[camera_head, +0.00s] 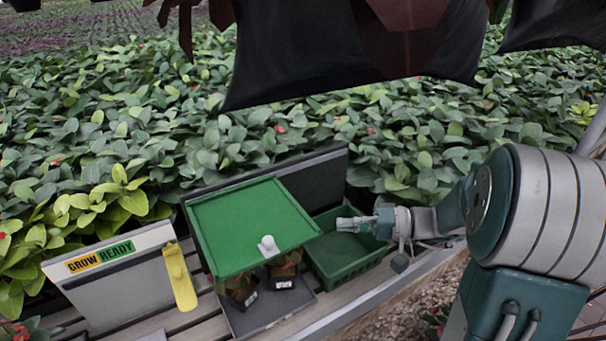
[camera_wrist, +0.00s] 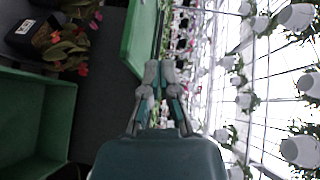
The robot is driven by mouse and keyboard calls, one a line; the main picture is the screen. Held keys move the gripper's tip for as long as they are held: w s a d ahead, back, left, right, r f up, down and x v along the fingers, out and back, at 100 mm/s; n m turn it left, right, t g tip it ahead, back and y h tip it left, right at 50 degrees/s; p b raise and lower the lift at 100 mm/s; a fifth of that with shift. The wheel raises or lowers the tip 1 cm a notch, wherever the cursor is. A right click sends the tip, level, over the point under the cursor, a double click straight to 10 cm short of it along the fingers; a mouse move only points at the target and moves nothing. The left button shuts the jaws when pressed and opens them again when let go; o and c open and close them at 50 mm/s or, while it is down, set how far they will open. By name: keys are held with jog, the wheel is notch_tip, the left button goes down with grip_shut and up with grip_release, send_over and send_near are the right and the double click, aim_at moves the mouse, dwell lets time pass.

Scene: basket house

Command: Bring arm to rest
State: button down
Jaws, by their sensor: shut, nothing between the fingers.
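My gripper (camera_head: 357,224) is shut and empty. In the head view it points left and shows in front of the green basket (camera_head: 335,250), beside the green lid-like panel (camera_head: 250,220). In the wrist view my gripper (camera_wrist: 160,72) shows with its fingertips together. The basket (camera_wrist: 40,120) is at the lower left of that view and part of the green panel (camera_wrist: 138,38) is just above and left of the fingertips. My arm comes in from the right in the head view.
Potted plants (camera_head: 283,274) stand under the panel, and one potted plant (camera_wrist: 55,40) shows in the wrist view. A sign box (camera_head: 115,280) reading "GROW READY" and a yellow tag (camera_head: 180,277) are at the left. Dense leafy plants (camera_head: 120,120) fill the area behind. Dark cloth hangs overhead.

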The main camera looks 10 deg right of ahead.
jog(key=s+a+n+g+h, duration=0.2)
jog(key=s+a+g+h, duration=0.4)
jog(key=s, duration=0.4)
jog(key=s+d+r+t+h, duration=0.2)
jog(key=s+t+h, duration=0.4)
jog(key=h, duration=0.3)
jog(key=shift+d+r+h, duration=0.4)
jog(key=shift+r, duration=0.45)
jog(key=shift+d, duration=0.1)
